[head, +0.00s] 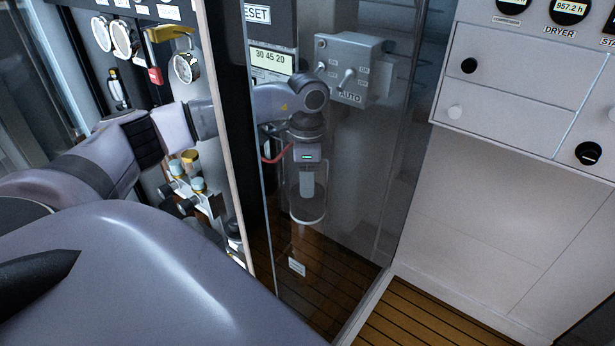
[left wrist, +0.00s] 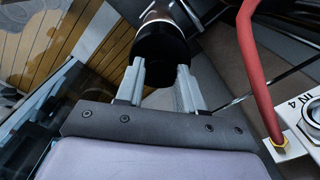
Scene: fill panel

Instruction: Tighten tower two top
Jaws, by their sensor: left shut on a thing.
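My left gripper (left wrist: 160,72) is shut on a black round part (left wrist: 160,45) in the left wrist view. One finger lies on each side of it, and a copper-brown ring shows just beyond it. I cannot tell from a label whether this is tower two's top. In the head view my left arm comes in from the left and passes behind a dark upright post. The fingertips are hard to make out in that view. My right gripper is not in view.
The dark post (head: 228,110) stands close to my forearm. A grey switch box (head: 352,65) is right of the hand. Gauges (head: 186,68) and valves line the left panel.

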